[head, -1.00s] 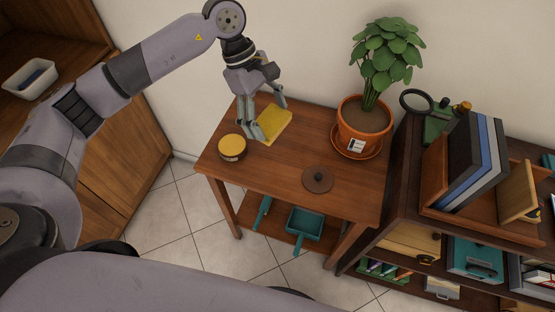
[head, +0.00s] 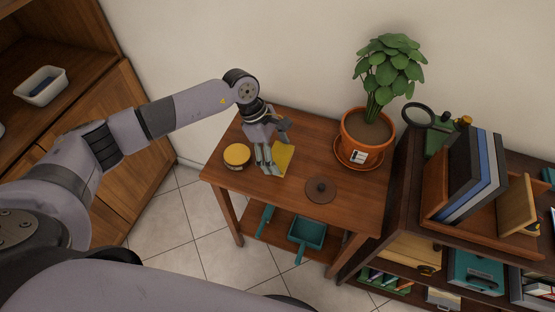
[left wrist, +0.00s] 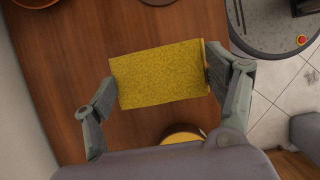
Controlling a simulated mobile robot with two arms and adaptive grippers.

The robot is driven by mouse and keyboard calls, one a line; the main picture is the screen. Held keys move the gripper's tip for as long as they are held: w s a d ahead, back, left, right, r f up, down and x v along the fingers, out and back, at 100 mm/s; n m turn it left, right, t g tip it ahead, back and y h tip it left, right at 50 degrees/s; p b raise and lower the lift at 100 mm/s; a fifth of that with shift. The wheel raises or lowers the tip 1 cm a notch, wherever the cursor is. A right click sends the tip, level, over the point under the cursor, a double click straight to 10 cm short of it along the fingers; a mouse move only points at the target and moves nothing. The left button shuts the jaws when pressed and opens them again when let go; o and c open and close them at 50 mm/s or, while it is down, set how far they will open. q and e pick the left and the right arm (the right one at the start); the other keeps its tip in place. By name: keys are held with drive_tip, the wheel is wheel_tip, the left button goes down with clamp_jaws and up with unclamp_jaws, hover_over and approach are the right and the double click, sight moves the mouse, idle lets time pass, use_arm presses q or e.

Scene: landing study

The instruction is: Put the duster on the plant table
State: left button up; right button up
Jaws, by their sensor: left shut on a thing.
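My left gripper (head: 268,168) is low over the tabletop and shut on the duster. In the left wrist view the duster (left wrist: 160,75) lies between the two fingers, one at each short side. It appears to be at or just above the tabletop; I cannot tell which. The gripper partly hides it in the head view. My right gripper is not in view.
A yellow-lidded tin (head: 237,156) stands just left of the gripper. A potted plant (head: 367,135) on a saucer is at the back right, and a brown disc (head: 321,189) lies near the front. A teal dustpan (head: 307,233) is on the lower shelf. A bookshelf (head: 408,195) adjoins at right.

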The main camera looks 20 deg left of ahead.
sight(277, 162)
use_arm(q)
wheel_tip(277, 162, down, 4)
drive_tip(key=shift+f, duration=0.2)
drive_tip(key=o, duration=0.8)
drive_tip(key=shift+f, duration=0.15)
drive_tip(key=o, duration=0.4)
drive_tip(key=shift+o, duration=0.2)
drive_tip(key=b+v, duration=0.1)
drive_tip(key=v, duration=1.1)
drive_tip(key=shift+r, duration=0.25)
